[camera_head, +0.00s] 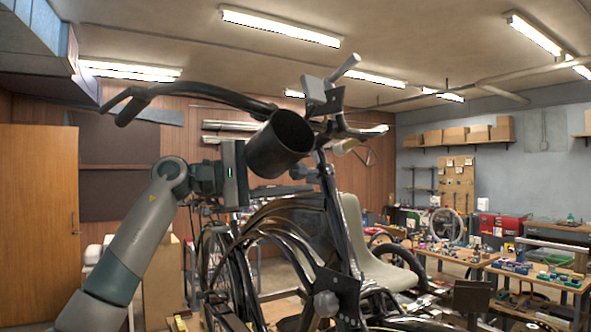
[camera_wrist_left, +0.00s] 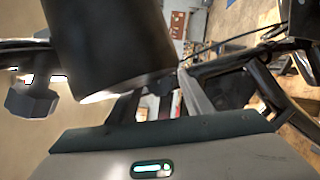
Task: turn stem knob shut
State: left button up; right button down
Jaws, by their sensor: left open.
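A grey lobed knob (camera_head: 326,303) sits low on the dark trike frame in the head view. A grey lobed knob (camera_wrist_left: 30,98) also shows at the left edge of the left wrist view; I cannot tell if it is the same one. The dark handlebar stem (camera_head: 326,185) rises to the handlebars. My left gripper (camera_head: 290,189) is at the stem, below and behind a black cup (camera_head: 280,144) in the head view. In the wrist view the gripper (camera_wrist_left: 163,98) is open, its fingers partly hidden by the cup (camera_wrist_left: 112,45). My right gripper is out of view.
The handlebars (camera_head: 200,90) spread above my left arm. The trike's grey seat (camera_head: 372,250) is behind the stem. Workbenches with small parts (camera_head: 540,272) stand at the right, and a wooden door (camera_head: 40,222) is at the left.

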pick_arm(q)
jog(key=c, duration=1.1)
jog(key=shift+o, duration=0.2)
jog(key=shift+f, duration=0.1)
